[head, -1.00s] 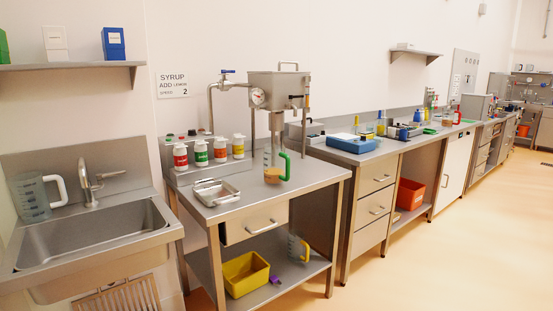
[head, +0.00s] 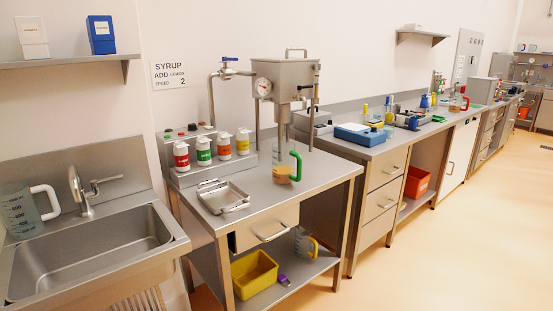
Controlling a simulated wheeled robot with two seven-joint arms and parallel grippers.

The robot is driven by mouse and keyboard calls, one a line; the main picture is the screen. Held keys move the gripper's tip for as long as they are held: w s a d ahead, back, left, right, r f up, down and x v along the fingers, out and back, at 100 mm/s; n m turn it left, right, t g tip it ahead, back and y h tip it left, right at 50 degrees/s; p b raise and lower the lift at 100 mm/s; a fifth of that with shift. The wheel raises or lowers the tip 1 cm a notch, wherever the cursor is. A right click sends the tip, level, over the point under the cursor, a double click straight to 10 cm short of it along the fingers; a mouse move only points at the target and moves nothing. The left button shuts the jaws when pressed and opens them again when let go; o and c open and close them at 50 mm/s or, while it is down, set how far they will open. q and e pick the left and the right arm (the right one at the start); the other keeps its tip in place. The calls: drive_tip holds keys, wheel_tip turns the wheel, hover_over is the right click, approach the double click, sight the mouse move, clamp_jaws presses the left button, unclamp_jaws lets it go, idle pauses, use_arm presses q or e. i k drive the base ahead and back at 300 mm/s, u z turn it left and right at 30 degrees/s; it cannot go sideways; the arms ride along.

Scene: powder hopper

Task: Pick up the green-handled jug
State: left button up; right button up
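The green-handled jug (head: 282,168) stands upright on the steel table (head: 262,207), below the spout of the powder hopper (head: 286,82). It is clear, with a tan substance at its bottom, and its green handle faces right. Neither of my grippers shows in the head view.
A metal tray (head: 223,197) and several coloured bottles (head: 204,151) share the table. A white-handled jug (head: 25,211) stands by the sink (head: 90,248) at left. A yellow bin (head: 255,274) and a yellow-handled jug (head: 306,243) are on the lower shelf. The floor (head: 440,255) at right is clear.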

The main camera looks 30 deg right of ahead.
sight(285, 154)
drive_tip(key=i, duration=1.35)
drive_tip(key=z, duration=0.3)
